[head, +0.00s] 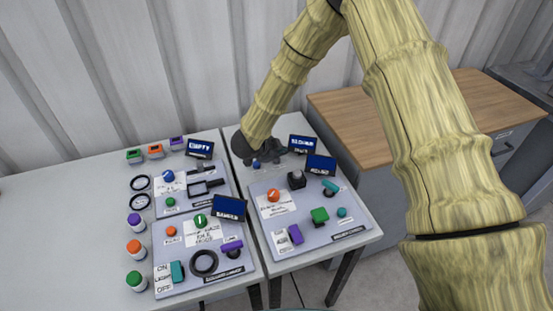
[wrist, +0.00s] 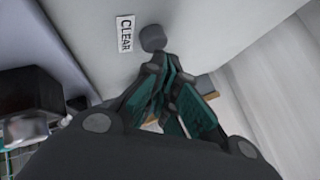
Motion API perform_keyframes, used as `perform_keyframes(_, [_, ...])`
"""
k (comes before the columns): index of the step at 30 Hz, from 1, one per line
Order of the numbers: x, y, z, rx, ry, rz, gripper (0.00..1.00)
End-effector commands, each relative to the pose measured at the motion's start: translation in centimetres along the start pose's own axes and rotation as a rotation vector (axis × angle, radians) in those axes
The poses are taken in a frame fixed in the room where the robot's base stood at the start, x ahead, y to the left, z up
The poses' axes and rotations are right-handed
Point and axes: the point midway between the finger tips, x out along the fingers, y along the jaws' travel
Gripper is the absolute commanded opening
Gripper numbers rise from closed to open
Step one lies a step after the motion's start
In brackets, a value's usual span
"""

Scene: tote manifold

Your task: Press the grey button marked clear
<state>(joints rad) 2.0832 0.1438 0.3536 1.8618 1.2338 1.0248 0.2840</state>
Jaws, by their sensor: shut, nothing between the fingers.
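The grey button (wrist: 152,38) is a round, dark grey cap in the wrist view, right beside a white label (wrist: 125,34) reading CLEAR. My gripper (wrist: 163,66) is shut and empty, its fingertips just below the button in that view. The tips look close to the button; I cannot tell whether they touch it. In the head view my gripper (head: 284,151) is low over the back of the right-hand table, and I cannot make out the grey button or its label there.
A blue knob (head: 256,164) is close to my gripper in the head view. Lit screens (head: 304,144) stand to its right. A panel with an orange knob (head: 273,195) is nearer the front. A left panel holds more controls, including a black ring (head: 204,262). A wood-topped cabinet (head: 345,108) stands at right.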

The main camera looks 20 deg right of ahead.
Motion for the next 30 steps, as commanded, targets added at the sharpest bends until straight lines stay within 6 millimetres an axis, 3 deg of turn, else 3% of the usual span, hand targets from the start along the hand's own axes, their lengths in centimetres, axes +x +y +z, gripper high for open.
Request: perform_keyframes(30, [0.52, 0.40, 0.38, -0.001, 0.000, 0.000, 0.00])
